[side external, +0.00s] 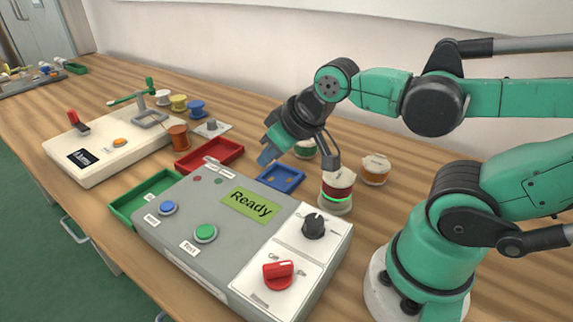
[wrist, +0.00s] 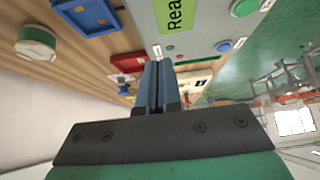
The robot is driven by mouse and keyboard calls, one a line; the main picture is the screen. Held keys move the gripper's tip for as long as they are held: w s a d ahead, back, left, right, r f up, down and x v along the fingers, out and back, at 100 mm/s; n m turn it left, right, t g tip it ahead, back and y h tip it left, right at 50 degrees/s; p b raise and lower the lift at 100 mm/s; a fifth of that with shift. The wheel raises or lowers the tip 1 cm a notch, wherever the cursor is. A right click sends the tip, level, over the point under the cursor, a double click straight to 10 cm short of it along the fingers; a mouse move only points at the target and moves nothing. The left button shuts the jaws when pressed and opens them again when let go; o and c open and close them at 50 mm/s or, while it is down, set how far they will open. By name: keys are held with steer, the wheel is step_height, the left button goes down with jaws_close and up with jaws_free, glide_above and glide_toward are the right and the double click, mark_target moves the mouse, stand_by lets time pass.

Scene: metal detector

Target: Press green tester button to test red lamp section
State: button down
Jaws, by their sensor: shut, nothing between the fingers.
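The grey tester box (side external: 185,255) stands on the bench with its display (side external: 250,204) reading "Ready". Its green button (side external: 205,232), labelled Test, is uncovered; it also shows at the top of the wrist view (wrist: 243,7). A red-banded lamp section (side external: 338,181) stands upright at the box's back right, over a base with a glowing green ring (side external: 336,200). My gripper (side external: 265,160) is shut and empty, above the bench behind the box and left of the lamp section. In the wrist view its blue fingers (wrist: 158,72) are together. It is apart from the green button.
The box also has a blue button (side external: 168,208), a black knob (side external: 314,226) and a red switch (side external: 278,273). Red (side external: 210,157), green (side external: 120,211) and blue (side external: 291,178) trays lie around it. An orange-banded section (side external: 376,168) and a green one (side external: 304,150) stand behind.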

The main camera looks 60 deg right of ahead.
stand_by(0.7)
step_height(320, 180, up, 3)
steer(key=n+t+y, duration=0.2)
steer(key=n, duration=0.9)
glide_above(210, 232)
steer(key=shift+r, duration=0.2)
steer(key=shift+f, duration=4.4)
steer(key=shift+f, duration=0.1)
steer(key=shift+f, duration=0.3)
